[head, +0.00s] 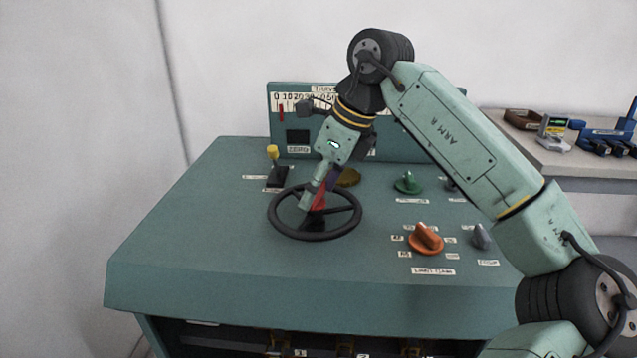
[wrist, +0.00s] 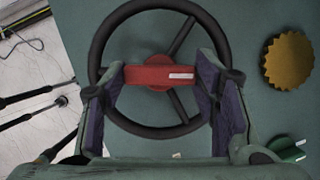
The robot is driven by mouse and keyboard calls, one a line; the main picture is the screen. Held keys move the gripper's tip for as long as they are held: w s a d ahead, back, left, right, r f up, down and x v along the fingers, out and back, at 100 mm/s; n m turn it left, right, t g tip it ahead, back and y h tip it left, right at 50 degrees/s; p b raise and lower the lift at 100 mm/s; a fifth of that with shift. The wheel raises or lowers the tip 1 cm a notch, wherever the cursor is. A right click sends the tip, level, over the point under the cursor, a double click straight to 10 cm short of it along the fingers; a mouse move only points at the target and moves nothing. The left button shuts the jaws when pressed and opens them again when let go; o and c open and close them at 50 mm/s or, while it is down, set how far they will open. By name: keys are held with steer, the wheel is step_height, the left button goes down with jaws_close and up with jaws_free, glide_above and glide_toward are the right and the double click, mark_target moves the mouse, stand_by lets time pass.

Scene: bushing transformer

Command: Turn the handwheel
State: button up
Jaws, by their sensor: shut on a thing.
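The handwheel (head: 314,237) is a black ring with spokes on the sloped green console top. In the wrist view the handwheel (wrist: 157,8) shows a red bar (wrist: 160,76) with a white mark across its hub. My gripper (head: 312,204) reaches down over the wheel's middle. In the wrist view my gripper (wrist: 161,80) has its two purple-padded fingers on either end of the red bar, shut on it. In the head view the gripper hides part of the hub and spokes.
On the green console (head: 200,240), a yellow-tipped lever (head: 273,163) stands left of the wheel. A green knob (head: 408,183), an orange knob (head: 426,239) and a grey knob (head: 481,237) are to its right. A brass knob (wrist: 288,61) is close by the wheel.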

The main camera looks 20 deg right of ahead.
stand_by(0.5)
steer(key=o, duration=1.7)
steer(key=v, duration=1.2)
steer(key=shift+d, duration=0.1)
